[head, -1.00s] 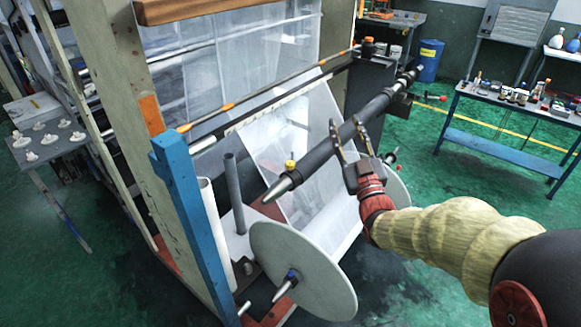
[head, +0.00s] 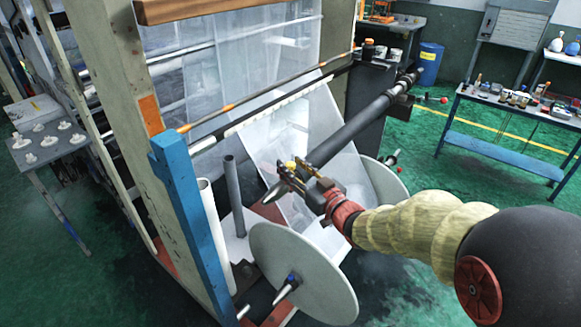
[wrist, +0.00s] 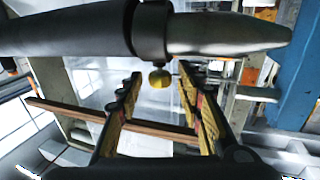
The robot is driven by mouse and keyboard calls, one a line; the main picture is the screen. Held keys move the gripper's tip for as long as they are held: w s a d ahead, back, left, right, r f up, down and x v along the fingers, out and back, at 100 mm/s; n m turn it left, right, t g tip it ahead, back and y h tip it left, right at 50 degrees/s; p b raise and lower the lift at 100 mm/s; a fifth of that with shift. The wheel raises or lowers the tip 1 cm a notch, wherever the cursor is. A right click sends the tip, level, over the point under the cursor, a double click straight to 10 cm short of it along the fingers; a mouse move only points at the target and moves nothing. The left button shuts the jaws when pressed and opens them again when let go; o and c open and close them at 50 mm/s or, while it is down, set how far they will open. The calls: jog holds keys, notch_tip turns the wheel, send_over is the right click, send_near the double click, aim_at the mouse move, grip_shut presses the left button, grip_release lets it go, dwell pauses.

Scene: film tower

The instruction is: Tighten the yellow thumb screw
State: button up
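The yellow thumb screw (head: 290,165) sits on a collar near the pointed metal end of a dark horizontal shaft (head: 352,131). In the wrist view the screw (wrist: 160,78) hangs below the dark collar (wrist: 151,30) in the picture, its rounded yellow head clear. My gripper (head: 286,175) is at this end of the shaft. In the wrist view my gripper (wrist: 159,88) is open, one finger on each side of the screw, with gaps on both sides. The screw head is at about the level of the fingertips. In the head view the fingers partly hide the collar.
A large white disc (head: 300,262) of a roll stands below the gripper. A blue post (head: 188,215) and the machine frame are at the left. Clear film (head: 318,122) slopes behind the shaft. A blue-framed bench (head: 505,150) stands at right; green floor is open before it.

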jog(key=shift+w+a, duration=0.35)
jog(key=shift+w, duration=0.2)
jog(key=c, duration=0.3)
grip_shut()
